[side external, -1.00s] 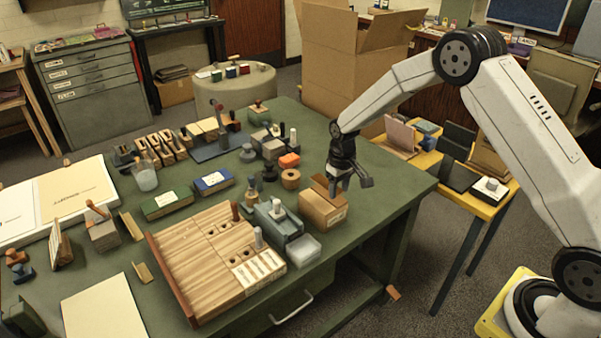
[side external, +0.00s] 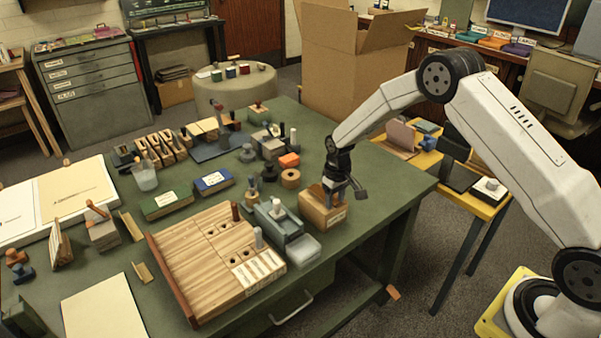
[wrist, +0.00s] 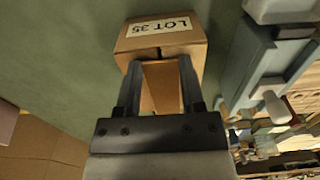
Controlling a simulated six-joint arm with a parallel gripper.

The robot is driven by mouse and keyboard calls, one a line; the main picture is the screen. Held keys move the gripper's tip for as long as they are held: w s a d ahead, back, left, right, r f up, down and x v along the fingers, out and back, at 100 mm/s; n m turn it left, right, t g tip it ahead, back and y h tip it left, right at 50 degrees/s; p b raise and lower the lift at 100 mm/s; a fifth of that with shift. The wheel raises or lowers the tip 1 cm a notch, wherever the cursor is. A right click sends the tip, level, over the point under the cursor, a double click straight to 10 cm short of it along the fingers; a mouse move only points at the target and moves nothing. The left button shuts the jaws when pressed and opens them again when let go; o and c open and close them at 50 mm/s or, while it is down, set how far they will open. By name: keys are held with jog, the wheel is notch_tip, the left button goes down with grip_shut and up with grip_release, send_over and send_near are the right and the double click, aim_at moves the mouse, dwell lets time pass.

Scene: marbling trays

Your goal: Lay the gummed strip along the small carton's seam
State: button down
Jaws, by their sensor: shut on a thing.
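The small carton (side external: 322,213) is a brown box near the right edge of the green table. Its "LOT 35" label (wrist: 160,27) shows in the wrist view. My gripper (side external: 343,192) points down at the carton's top, at its right side. In the wrist view my gripper (wrist: 160,85) has its two fingers either side of a flat tan piece, which looks like the gummed strip (wrist: 162,90). The strip's far end meets or overlaps the carton's top edge; I cannot tell whether it touches. The carton's seam is mostly hidden by the strip and fingers.
A grey-blue box (side external: 281,224) and a clear tub (side external: 303,249) stand close to the carton's left. A wooden slotted tray (side external: 205,262) lies further left. The table's right corner is clear.

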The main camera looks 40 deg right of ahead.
jog(key=shift+s+f, duration=0.1)
jog(key=shift+f, duration=0.55)
jog(key=shift+c, duration=1)
grip_release()
notch_tip(320, 180, up, 13)
jog(key=shift+r, duration=0.2)
jog(key=s+a+r+t, duration=0.1)
jog(key=s+a, duration=0.1)
jog(key=s, duration=1)
jog(key=s+a+r+t, duration=0.1)
jog(key=s+a+r, duration=0.1)
jog(key=s, duration=1)
jog(key=shift+a+t, duration=0.3)
jog(key=shift+a, duration=0.45)
